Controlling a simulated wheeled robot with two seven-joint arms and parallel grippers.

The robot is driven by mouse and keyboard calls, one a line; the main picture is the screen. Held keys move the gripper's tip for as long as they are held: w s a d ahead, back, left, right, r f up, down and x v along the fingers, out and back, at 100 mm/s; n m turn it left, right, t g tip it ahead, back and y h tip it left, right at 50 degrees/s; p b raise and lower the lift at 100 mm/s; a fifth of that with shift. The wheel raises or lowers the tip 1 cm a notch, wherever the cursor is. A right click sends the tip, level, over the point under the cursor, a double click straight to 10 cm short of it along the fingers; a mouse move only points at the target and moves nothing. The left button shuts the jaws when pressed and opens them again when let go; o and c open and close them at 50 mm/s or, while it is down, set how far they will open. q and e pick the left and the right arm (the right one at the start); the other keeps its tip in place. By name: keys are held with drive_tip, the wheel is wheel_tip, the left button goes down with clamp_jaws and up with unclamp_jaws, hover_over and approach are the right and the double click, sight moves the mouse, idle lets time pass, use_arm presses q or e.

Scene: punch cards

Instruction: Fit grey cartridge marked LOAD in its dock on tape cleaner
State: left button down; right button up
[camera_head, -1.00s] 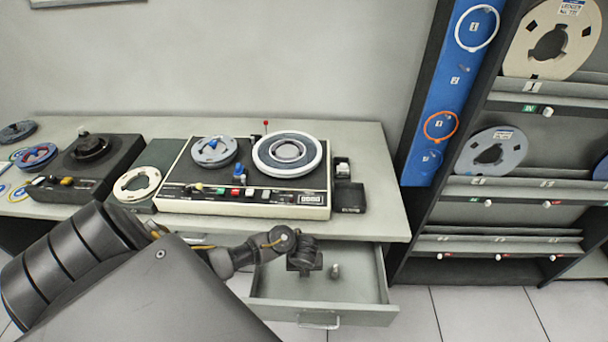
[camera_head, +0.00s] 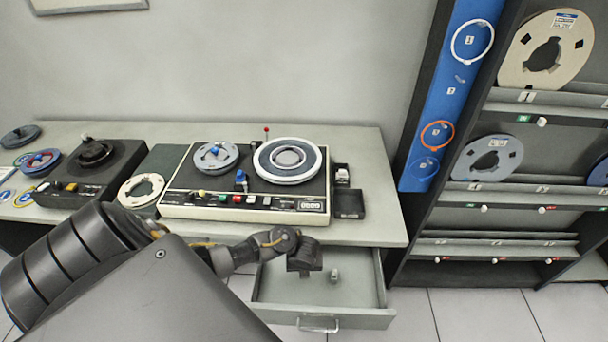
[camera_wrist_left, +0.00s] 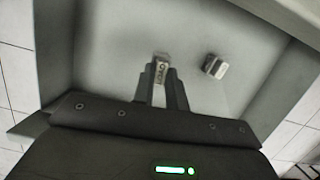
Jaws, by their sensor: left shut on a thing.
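My left gripper (camera_wrist_left: 162,92) is shut on a small grey cartridge (camera_wrist_left: 160,71) with a label that appears to read LOAD. It holds this cartridge over the open drawer; contact with the drawer floor cannot be told. In the head view my left gripper (camera_head: 304,266) is above the drawer and hides the cartridge. The tape cleaner appears to be the cream-edged machine (camera_head: 178,211) with two reels on the desk. A small black open-topped holder (camera_head: 349,204) is at its right side. Which part is the dock is too small to tell. My right gripper is not in view.
A second small grey piece (camera_wrist_left: 214,66) lies in the drawer (camera_head: 288,310) to the right of the held cartridge. A dark machine (camera_head: 68,195) and loose reels are on the desk's left. The desk (camera_head: 378,222) is clear at its right end. A reel rack (camera_head: 510,216) stands right.

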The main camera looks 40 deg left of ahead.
use_arm(q)
wheel_tip(320, 180, up, 5)
drive_tip(key=p, duration=0.4)
drive_tip(key=shift+p, duration=0.3)
drive_tip(key=shift+r, duration=0.9)
drive_tip(key=shift+r, duration=0.1)
